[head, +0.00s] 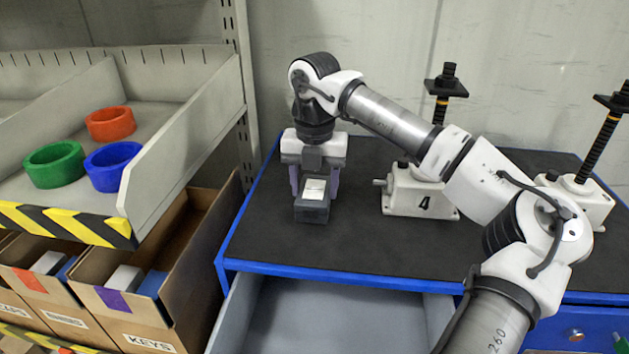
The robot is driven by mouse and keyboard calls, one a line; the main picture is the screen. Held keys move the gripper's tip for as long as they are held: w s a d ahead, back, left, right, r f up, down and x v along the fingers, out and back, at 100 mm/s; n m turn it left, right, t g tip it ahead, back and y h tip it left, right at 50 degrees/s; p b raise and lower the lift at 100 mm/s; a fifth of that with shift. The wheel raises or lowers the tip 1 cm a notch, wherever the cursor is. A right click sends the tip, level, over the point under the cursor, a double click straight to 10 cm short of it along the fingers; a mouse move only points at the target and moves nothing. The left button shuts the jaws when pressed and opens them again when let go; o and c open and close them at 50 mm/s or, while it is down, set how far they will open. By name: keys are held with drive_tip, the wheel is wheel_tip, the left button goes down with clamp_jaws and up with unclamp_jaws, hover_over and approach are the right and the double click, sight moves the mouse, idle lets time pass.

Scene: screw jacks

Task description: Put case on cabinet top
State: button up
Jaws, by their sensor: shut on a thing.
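A small dark grey case (312,210) with a pale label on its lid is at the left part of the cabinet top (330,246), a black mat surface with a blue edge. My gripper (314,188) points down over the case, with its fingers at the case's two sides. It is shut on the case. The case appears at or very close to the mat; I cannot tell whether it touches. The case's far side is hidden by my gripper.
Two white screw jacks, one marked 4 (419,196) and one at right (583,196), stand on the mat. An open, empty-looking drawer (335,318) juts out below. A left shelf holds green (40,178), blue (97,180) and orange (110,134) rings, above cardboard boxes (190,270).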

sight(314, 189)
drive_tip(key=o, duration=1.2)
drive_tip(key=shift+f, duration=0.1)
drive_tip(key=shift+o, duration=0.2)
wheel_tip(314, 189, up, 12)
drive_tip(key=b, duration=0.1)
drive_tip(key=shift+r+b, duration=0.2)
drive_tip(key=shift+b, duration=0.2)
